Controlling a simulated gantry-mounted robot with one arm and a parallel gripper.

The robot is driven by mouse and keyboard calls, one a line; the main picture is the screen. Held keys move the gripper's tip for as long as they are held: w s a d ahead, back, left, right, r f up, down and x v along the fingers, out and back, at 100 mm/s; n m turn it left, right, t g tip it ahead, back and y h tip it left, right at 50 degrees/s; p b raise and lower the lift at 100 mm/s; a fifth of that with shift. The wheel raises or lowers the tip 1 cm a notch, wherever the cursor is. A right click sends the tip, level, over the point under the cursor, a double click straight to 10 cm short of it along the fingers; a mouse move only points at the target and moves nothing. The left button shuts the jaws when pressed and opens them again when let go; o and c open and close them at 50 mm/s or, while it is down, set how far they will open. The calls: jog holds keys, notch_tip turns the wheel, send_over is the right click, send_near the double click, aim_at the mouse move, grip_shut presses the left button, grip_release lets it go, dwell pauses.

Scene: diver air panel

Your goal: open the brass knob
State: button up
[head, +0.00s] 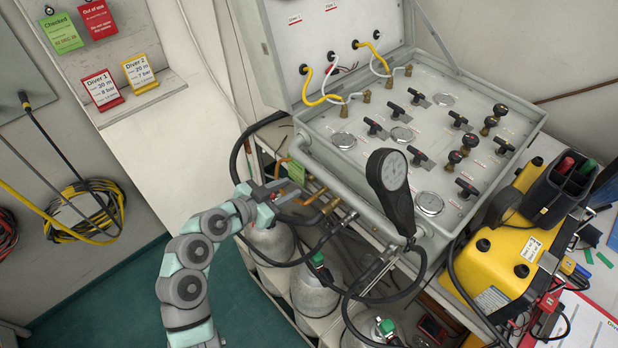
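The air panel (385,135) is a grey open case with rows of valves. Several round dark knobs on brass stems, such as one knob (454,158), stand on its right half. Brass fittings (343,110) sit along its back-left side, and brass-coloured pipe fittings (325,203) sit below its front-left edge. I cannot tell which part is the brass knob of the task. My gripper (287,191) is at the left of the panel, beside these pipe fittings and above a grey cylinder. Its fingers look apart with nothing clearly between them; the round knobs are well to the right.
A black gauge (390,184) on a hose rises at the panel's front edge. Grey cylinders (316,290) and black hoses crowd below. A yellow case (500,270) stands at right. Coiled cables (85,212) hang on the left wall. The green floor at left is clear.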

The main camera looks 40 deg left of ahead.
aim_at(309, 179)
jog(key=x, duration=0.8)
grip_shut()
